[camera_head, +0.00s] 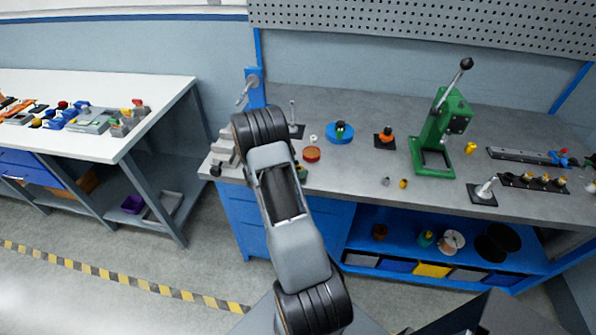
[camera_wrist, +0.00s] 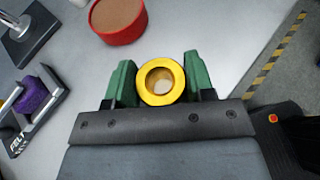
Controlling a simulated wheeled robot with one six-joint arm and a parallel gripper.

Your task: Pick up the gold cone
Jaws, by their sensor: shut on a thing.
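The gold cone (camera_wrist: 145,94) sits between the two green fingers of my gripper (camera_wrist: 160,72) in the wrist view. I see it end-on as a yellow-gold ring with a round opening in its middle. The fingers touch it on its left and right, and my gripper is shut on it. In the head view my gripper (camera_head: 301,172) shows only as a small green bit beside my arm near the bench's front edge; the held cone cannot be made out there. Whether it is clear of the bench I cannot tell.
A red round container (camera_wrist: 120,30) lies just beyond my gripper; the head view shows it too (camera_head: 312,155). A grey bracket with a purple piece (camera_wrist: 36,95) is at left in the wrist view. A green press (camera_head: 436,130) and small gold part (camera_head: 403,183) are further right.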

